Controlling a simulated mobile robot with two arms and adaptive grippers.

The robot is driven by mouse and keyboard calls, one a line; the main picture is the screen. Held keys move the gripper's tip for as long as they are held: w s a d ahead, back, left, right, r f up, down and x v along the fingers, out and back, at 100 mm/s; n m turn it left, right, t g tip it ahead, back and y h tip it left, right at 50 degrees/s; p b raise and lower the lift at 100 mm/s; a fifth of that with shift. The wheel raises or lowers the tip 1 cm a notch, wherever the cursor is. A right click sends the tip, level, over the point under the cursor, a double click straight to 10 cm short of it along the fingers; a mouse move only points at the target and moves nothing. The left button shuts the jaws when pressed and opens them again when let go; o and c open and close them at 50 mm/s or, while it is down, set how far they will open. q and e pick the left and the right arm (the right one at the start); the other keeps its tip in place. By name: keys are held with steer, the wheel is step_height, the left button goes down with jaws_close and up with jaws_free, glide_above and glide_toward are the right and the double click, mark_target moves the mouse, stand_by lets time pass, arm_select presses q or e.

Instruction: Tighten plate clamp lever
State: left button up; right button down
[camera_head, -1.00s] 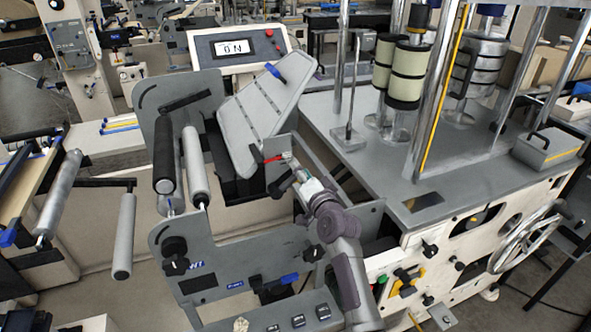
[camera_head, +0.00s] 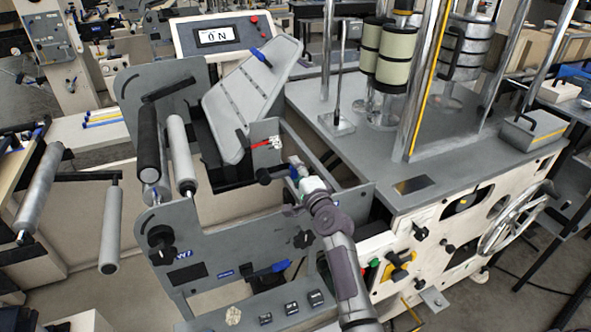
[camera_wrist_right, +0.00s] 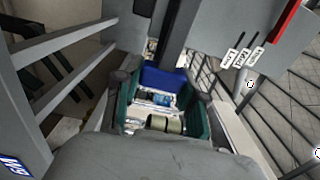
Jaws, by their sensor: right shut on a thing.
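My right gripper (camera_head: 296,172) is at the grey side frame of the machine, beside a short black lever (camera_head: 265,176). The right wrist view shows the gripper's green fingers (camera_wrist_right: 163,108) near a dark upright bar (camera_wrist_right: 178,35) and a blue piece (camera_wrist_right: 163,78). A red lever (camera_head: 261,143) with white tags sits just above, apart from the gripper. The left gripper is not in view.
A tilted grey plate (camera_head: 250,105) stands behind the lever. Rollers (camera_head: 180,155) are at the left. The machine table (camera_head: 385,160) lies at the right, with a handwheel (camera_head: 515,218) on its front. Hanging tags (camera_wrist_right: 243,57) show in the right wrist view.

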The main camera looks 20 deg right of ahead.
steer(key=shift+f, duration=0.1)
stand_by(0.3)
steer(key=c, duration=0.6)
jaws_free()
steer(key=shift+c, duration=0.2)
steer(key=s, duration=1.2)
steer(key=shift+d, duration=0.2)
